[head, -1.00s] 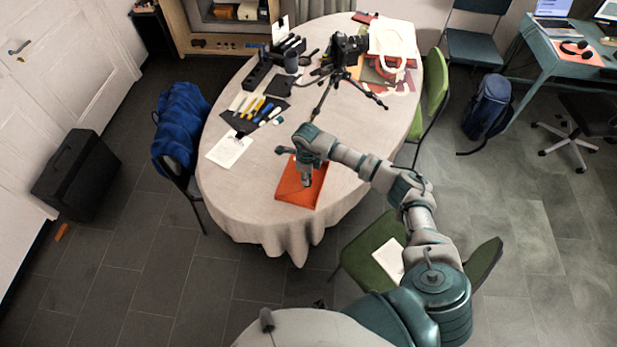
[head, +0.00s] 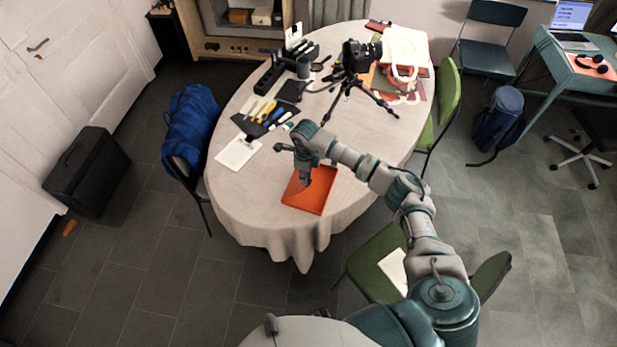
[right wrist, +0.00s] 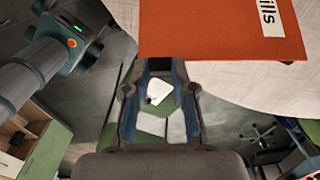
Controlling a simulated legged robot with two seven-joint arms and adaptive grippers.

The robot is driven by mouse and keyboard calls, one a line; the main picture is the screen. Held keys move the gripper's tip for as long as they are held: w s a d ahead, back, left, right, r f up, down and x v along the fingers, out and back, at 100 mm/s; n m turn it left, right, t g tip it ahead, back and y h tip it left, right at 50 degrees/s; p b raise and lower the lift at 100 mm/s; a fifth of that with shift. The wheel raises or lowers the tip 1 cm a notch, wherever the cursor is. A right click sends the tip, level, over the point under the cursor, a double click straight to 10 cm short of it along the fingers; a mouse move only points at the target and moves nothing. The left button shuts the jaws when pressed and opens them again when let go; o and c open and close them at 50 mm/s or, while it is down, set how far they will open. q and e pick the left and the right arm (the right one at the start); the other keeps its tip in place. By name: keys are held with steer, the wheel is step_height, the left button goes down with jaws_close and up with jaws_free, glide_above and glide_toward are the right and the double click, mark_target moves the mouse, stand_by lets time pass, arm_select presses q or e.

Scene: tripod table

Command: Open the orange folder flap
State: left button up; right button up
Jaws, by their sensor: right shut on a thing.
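The orange folder (head: 320,194) lies on the near part of the round table (head: 240,200). My right gripper (head: 305,184) comes down from above over the folder's far left part and is shut on the folder's flap. In the right wrist view an orange panel (right wrist: 210,30) with a white label reading "ills" fills the top, and the fingertips (right wrist: 160,66) meet at its edge. The gripper and forearm hide part of the folder in the head view, so how far the flap is raised is hard to tell. My left gripper is out of view.
A black camera on a tripod (head: 358,80) stands behind my right arm. Pens on a dark pouch (head: 262,114) and a white sheet (head: 238,152) lie to the left. A white bag (head: 405,52) lies at the back. The cloth left of the folder is bare.

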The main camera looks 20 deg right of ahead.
steer(key=shift+w+a+r, duration=0.35)
steer(key=shift+w+a, duration=0.05)
steer(key=shift+a, duration=0.05)
steer(key=shift+w+a+r+b, duration=0.25)
steer(key=shift+w+a+b, duration=0.1)
steer(key=shift+w+a, duration=0.15)
steer(key=shift+w+a+r+b, duration=0.3)
steer(key=shift+w+a, duration=0.1)
steer(key=shift+a, duration=0.15)
steer(key=shift+w+a+r+b, duration=0.25)
steer(key=shift+w+a+b, duration=0.6)
steer(key=shift+w+a, duration=0.15)
steer(key=shift+w+a+r+b, duration=0.15)
steer(key=shift+w+a+b, duration=0.7)
steer(key=shift+a+b, duration=0.2)
steer(key=shift+w+a+f+b, duration=0.25)
steer(key=shift+w+a+b, duration=0.75)
steer(key=shift+b, duration=0.55)
steer(key=shift+w+a+f+b, duration=0.2)
steer(key=shift+w+a+b, duration=0.8)
steer(key=shift+b, duration=0.55)
steer(key=shift+s, duration=0.1)
